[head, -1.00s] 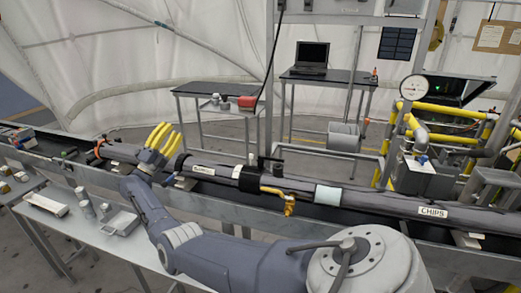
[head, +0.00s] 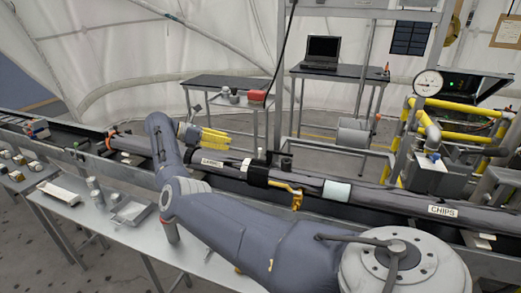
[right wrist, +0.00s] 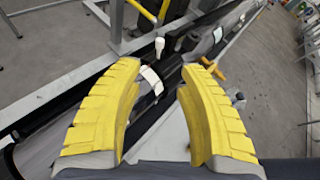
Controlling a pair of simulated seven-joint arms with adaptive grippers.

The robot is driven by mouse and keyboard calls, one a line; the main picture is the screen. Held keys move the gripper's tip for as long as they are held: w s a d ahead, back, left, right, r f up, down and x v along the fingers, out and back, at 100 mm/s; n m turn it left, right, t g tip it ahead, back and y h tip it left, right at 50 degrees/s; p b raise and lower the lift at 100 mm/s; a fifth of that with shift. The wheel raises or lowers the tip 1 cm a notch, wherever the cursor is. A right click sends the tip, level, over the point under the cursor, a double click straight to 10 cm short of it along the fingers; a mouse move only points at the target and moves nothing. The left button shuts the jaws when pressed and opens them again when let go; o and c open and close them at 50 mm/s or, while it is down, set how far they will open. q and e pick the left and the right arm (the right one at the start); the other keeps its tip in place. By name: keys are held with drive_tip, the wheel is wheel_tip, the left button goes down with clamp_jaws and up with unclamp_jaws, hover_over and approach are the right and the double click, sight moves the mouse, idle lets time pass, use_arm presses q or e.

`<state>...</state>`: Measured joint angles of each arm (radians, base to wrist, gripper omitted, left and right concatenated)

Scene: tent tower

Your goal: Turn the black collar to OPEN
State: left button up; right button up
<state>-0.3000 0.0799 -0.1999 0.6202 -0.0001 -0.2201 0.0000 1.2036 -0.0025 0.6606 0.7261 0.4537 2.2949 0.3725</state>
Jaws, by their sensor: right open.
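The black collar (head: 257,173) is a band around the long grey pipe (head: 315,184), right of a white label (head: 212,162) and left of a brass valve with a yellow lever (head: 297,197). No OPEN mark is readable. My right gripper (head: 224,136) is above and behind the pipe, left of the collar and apart from it. Its yellow fingers point right. In the right wrist view the gripper (right wrist: 160,69) is open and empty, with the white label (right wrist: 151,80) and dark pipe parts below between its fingers. My left gripper is not in view.
A metal side table with a tray (head: 131,210) and small parts stands in front of the pipe. A pressure gauge (head: 428,82) and yellow pipework (head: 455,131) are at the right. A laptop (head: 322,50) sits on a back table. A black cable hangs near the collar.

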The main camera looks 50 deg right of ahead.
sight(260, 149)
drive_tip(key=x, duration=1.4)
drive_tip(key=shift+s+d+f, duration=0.1)
drive_tip(key=shift+s+d, duration=0.05)
drive_tip(key=shift+d, duration=0.05)
clamp_jaws()
